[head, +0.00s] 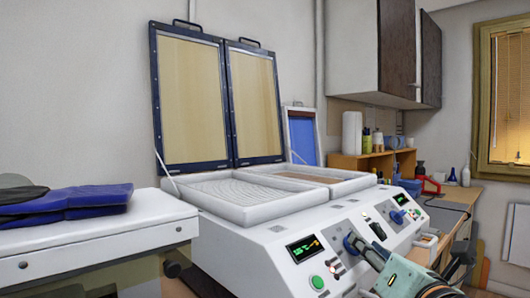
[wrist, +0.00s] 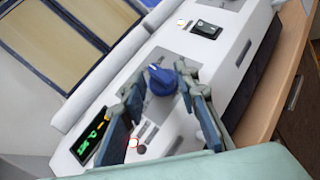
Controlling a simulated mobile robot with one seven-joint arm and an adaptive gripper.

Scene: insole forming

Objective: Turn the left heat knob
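The left heat knob (head: 349,242) is blue and sits on the white machine's sloped front panel, right of the left green-lit display (head: 305,248). In the wrist view the knob (wrist: 161,80) shows between and just past my fingertips, its pointer ridge slanting. My gripper (head: 364,249) reaches up to the panel from the lower right. In the wrist view my gripper (wrist: 162,90) is open, with a finger on either side of the knob and visible gaps. Whether a fingertip touches it, I cannot tell.
The white forming machine (head: 260,240) has two trays under raised framed lids (head: 190,95). A second blue knob (head: 397,216) and display (head: 401,199) lie farther right. A green button (head: 317,282) is below the left display. A white bench with blue pads (head: 85,197) stands left.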

